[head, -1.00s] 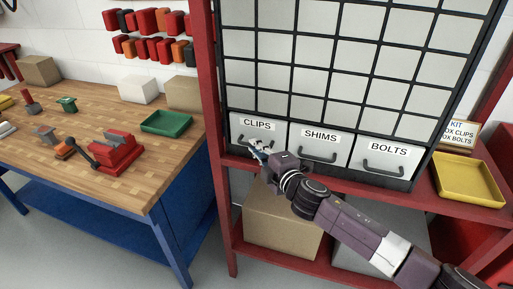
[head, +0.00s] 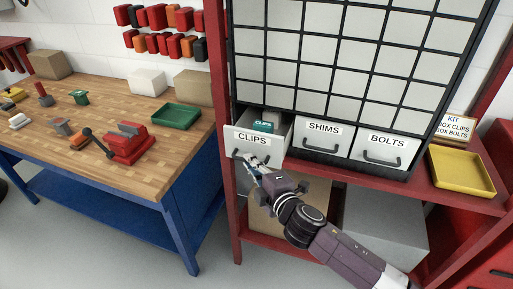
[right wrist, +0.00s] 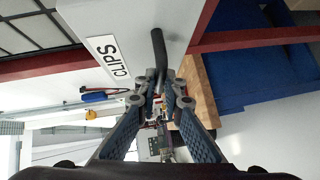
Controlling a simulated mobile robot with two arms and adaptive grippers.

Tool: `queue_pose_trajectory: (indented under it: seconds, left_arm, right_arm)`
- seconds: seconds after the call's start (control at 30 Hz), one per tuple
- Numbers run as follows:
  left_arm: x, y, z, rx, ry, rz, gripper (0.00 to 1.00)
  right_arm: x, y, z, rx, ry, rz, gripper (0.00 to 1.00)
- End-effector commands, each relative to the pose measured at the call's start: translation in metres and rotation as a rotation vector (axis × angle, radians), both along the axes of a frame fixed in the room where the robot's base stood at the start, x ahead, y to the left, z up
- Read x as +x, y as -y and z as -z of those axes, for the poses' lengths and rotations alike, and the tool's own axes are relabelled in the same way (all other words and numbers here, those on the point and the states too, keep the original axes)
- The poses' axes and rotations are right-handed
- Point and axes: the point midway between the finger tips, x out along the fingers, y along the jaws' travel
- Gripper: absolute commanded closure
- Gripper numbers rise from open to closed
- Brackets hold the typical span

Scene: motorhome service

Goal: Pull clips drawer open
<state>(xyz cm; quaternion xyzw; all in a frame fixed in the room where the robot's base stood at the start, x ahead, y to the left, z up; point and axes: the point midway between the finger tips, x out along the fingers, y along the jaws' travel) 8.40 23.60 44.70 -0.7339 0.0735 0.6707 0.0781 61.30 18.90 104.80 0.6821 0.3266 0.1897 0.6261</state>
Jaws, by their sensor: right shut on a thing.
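The clips drawer (head: 274,139), white with a CLIPS label, stands pulled out from the bottom left of the drawer cabinet. Inside its open top a teal box (head: 263,126) and a grey thing show. My right gripper (head: 253,162) is at the drawer's front, shut on its dark handle. In the right wrist view the fingertips (right wrist: 163,78) close around the handle (right wrist: 158,48), beside the CLIPS label (right wrist: 107,58). My left gripper is in neither view.
The shims drawer (head: 322,128) and bolts drawer (head: 386,140) are closed. A workbench (head: 110,170) with a green tray (head: 175,117) and a red vise stands at left.

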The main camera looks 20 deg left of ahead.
Motion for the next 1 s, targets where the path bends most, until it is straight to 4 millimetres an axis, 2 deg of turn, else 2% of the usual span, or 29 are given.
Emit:
queue_pose_trajectory:
  seconds: [0.03,0.2,0.4,0.63,1.0]
  left_arm:
    - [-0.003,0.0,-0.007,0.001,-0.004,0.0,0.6]
    - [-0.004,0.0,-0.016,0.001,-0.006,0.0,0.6]
    - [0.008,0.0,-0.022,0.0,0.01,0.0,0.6]
    - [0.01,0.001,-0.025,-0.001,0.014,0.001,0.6]
    - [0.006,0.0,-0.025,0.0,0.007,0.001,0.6]
  right_arm:
    - [-0.013,0.0,-0.003,0.005,-0.004,-0.001,1.0]
    - [-0.052,-0.002,-0.003,0.005,-0.003,-0.001,1.0]
    - [-0.084,-0.003,-0.002,0.004,-0.002,0.001,1.0]
    - [-0.102,-0.003,-0.002,0.001,0.001,0.001,1.0]
    - [-0.106,-0.003,-0.001,0.001,0.003,0.0,1.0]
